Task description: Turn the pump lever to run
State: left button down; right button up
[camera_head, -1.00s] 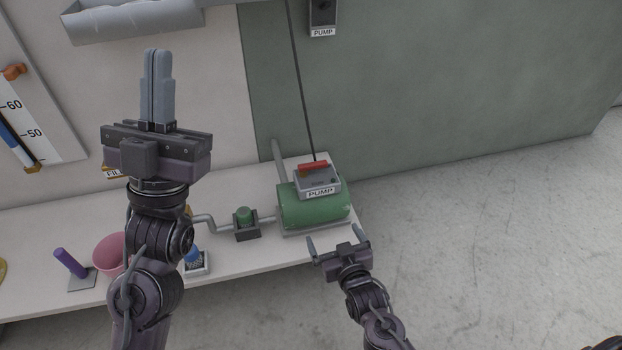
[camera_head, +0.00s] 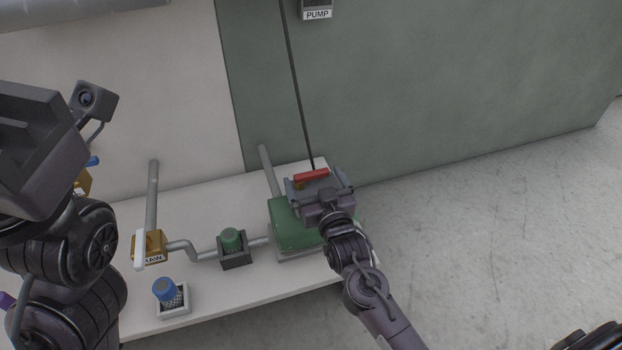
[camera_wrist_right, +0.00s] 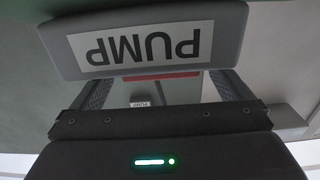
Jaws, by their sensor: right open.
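The red pump lever (camera_head: 312,174) lies crosswise on top of the grey pump switch box above the green pump body (camera_head: 293,232). My right gripper (camera_head: 318,184) is open at the box, its two fingers on either side, and its body hides much of the box. In the right wrist view the PUMP label (camera_wrist_right: 140,45) appears upside down and the red lever (camera_wrist_right: 160,77) shows as a strip between the fingers; contact cannot be told. No run mark is readable. My left gripper (camera_head: 40,140) is at the left edge, with its fingers not visible.
A dark line rises from the box to a wall unit labelled PUMP (camera_head: 317,13). Left of the pump are a green-knobbed valve (camera_head: 232,240), pipes, a yellow valve block (camera_head: 150,245) and a blue-capped item (camera_head: 167,291). Open floor lies to the right.

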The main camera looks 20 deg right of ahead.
jog(key=shift+w+b, duration=0.35)
jog(key=shift+w, duration=0.85)
jog(key=c, duration=1.4)
